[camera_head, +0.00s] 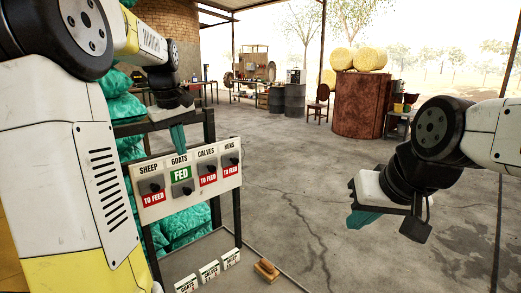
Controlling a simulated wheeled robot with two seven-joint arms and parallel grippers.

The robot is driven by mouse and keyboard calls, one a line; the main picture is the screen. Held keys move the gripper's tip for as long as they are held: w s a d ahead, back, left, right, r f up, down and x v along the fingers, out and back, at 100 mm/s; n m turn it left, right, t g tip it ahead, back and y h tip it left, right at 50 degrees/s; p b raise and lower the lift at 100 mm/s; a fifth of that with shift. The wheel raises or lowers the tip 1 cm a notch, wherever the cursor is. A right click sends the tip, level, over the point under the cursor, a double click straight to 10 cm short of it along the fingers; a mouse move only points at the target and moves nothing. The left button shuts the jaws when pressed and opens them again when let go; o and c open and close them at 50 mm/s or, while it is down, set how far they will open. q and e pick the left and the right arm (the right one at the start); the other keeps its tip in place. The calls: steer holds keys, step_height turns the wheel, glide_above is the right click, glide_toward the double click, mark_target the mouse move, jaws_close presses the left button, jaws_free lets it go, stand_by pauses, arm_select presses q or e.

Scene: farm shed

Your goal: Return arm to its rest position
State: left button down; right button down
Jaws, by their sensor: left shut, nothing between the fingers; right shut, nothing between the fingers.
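My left arm (70,170) comes in from the left and fills much of that side. My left gripper (178,138) is shut and empty, with its teal fingers pointing down just above the GOATS part of the feed board (236,180); I cannot tell whether it touches the board. My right arm (490,135) comes in from the right. My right gripper (362,218) is shut and empty over open floor. The board shows a green FED sign (181,174) under GOATS and red TO FEED signs under SHEEP, CALVES and HENS.
A dark frame (237,215) carries the board, with small labelled cards (209,271) and a wooden block (267,270) on its lower shelf. Teal sacks (185,225) stand behind it. Barrels (294,100), a chair (318,103) and a rusty drum (358,105) stand farther back. The middle floor is clear.

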arm_select(q)
steer(key=s+d+f+m+t+h, duration=0.1)
steer(key=s+d+f+m, duration=0.1)
steer(key=s+d+m, duration=0.2)
steer(key=s+d+f+m+t+h, duration=0.1)
steer(key=s+d+m, duration=0.4)
steer(key=s+d, duration=0.5)
steer(key=s+f+t, duration=0.1)
steer(key=s+f, duration=0.1)
steer(key=s, duration=0.6)
steer(key=shift+s+d+f, duration=0.15)
steer(key=shift+s+f, duration=0.05)
steer(key=shift+s, duration=0.1)
